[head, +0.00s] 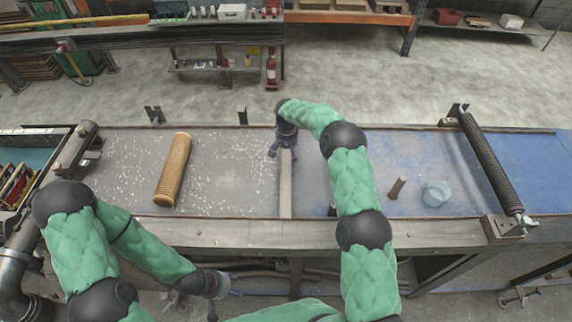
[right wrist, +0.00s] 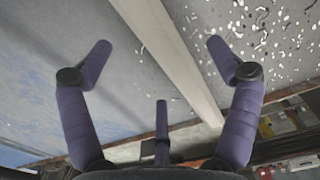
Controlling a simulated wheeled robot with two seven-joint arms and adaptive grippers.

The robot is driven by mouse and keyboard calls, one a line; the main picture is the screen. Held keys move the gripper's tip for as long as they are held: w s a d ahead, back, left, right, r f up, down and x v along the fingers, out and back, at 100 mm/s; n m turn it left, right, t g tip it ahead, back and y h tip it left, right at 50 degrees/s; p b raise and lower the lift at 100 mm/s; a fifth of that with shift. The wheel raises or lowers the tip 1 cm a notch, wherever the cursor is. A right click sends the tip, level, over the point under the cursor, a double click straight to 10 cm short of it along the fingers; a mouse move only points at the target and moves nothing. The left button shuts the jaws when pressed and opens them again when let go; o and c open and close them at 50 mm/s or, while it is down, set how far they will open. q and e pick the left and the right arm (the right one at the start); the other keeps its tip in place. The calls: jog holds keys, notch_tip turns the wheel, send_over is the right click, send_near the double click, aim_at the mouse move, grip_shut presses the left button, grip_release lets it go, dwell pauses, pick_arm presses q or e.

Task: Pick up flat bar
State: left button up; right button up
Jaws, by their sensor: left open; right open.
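A pale grey flat bar (head: 286,190) lies lengthwise across the middle of the workbench, running from near the back edge to the front edge. It also shows in the right wrist view as a long pale strip (right wrist: 170,45). My right gripper (head: 281,151) is over the bar's far end, pointing down. In the right wrist view its purple fingers (right wrist: 160,44) are spread wide, with the bar between them in the picture and nothing held. Whether they touch it cannot be told. My left gripper (head: 226,290) is open, low in front of the bench, away from the bar.
A tan mesh tube (head: 172,170) lies on the left of the bench. A small brown cylinder (head: 397,187) and a light blue cup (head: 436,193) stand at the right. A dark ribbed roller (head: 490,165) spans the right side. White specks litter the left surface.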

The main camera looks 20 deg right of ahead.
aim_at(288, 163)
jog(key=f, duration=0.3)
jog(key=f+p, duration=0.1)
jog(key=f, duration=0.1)
jog(key=shift+w+d, duration=0.15)
jog(key=shift+d, duration=0.25)
jog(key=c, duration=1.7)
jog(key=shift+r, duration=0.15)
jog(key=shift+c, duration=0.4)
jog(key=shift+r, duration=0.15)
